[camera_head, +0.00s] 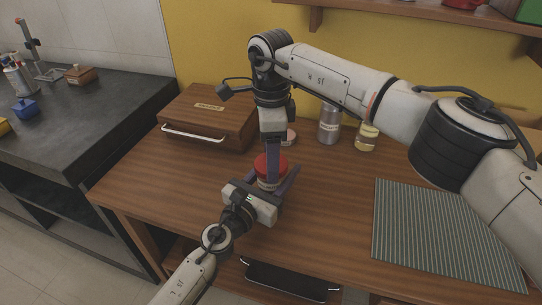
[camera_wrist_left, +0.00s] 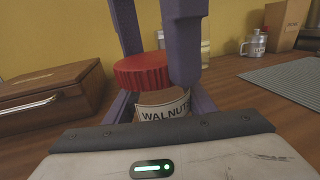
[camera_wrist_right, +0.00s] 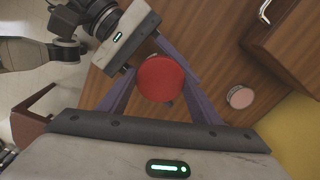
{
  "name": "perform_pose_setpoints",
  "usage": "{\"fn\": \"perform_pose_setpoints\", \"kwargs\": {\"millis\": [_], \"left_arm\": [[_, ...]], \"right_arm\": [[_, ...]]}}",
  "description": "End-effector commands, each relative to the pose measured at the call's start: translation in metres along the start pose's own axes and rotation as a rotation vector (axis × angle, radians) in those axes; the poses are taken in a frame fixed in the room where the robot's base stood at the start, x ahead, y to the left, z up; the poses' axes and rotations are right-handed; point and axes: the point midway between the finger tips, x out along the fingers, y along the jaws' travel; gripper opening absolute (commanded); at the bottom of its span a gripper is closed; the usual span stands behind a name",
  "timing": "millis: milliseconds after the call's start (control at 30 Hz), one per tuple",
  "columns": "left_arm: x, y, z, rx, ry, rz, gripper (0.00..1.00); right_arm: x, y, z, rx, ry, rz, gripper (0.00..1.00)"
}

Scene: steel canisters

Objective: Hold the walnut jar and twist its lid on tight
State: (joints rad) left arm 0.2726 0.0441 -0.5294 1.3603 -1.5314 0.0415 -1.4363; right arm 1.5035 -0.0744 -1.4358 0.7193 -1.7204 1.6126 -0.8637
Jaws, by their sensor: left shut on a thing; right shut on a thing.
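The walnut jar (camera_wrist_left: 163,110), with a white label reading "WALNUT", stands on the wooden table. Its red ribbed lid (camera_wrist_left: 140,72) sits on top; it also shows from above in the right wrist view (camera_wrist_right: 160,78). My left gripper (camera_head: 266,184) reaches in low from the front and is shut on the jar body. My right gripper (camera_head: 271,160) points down from above, its fingers on either side of the lid, shut on it. A right-gripper finger hides part of the lid in the left wrist view. I cannot tell how tight the lid is.
A wooden box (camera_head: 212,118) with a white handle stands behind left. A steel canister (camera_head: 329,124), a yellowish jar (camera_head: 367,137) and a small pinkish round container (camera_wrist_right: 240,96) stand behind the jar. A ribbed mat (camera_head: 440,235) lies at the right. A shelf (camera_head: 420,10) hangs above.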

Motion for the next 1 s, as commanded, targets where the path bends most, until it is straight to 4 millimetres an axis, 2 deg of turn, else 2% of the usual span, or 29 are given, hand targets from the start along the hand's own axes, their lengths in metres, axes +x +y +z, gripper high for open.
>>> {"fn": "perform_pose_setpoints", "kwargs": {"millis": [500, 700, 767, 900, 933, 1000], "left_arm": [[0.0001, 0.0007, 0.0003, 0.000, -0.001, 0.002, 0.00], [0.0000, 0.0007, 0.0003, 0.000, 0.000, 0.002, 0.00], [0.0000, 0.0007, 0.0003, 0.000, 0.000, 0.002, 0.00], [0.0000, 0.0008, 0.0003, 0.000, 0.000, 0.002, 0.00], [0.0000, 0.0008, 0.0003, 0.000, 0.000, 0.002, 0.00], [0.0000, 0.0007, 0.0003, 0.000, 0.000, 0.002, 0.00]], "right_arm": [[0.0003, -0.0002, -0.0001, 1.170, -0.001, -0.001, 0.31], [0.0008, -0.0002, -0.0002, 1.571, 0.000, -0.001, 0.32], [0.0009, -0.0001, -0.0002, 1.636, 0.000, -0.001, 0.32], [0.0008, -0.0001, -0.0001, 1.627, -0.001, -0.001, 0.32], [0.0008, -0.0001, -0.0001, 1.627, -0.001, -0.001, 0.63], [0.0008, -0.0001, -0.0001, 1.626, -0.001, -0.001, 0.75]]}}
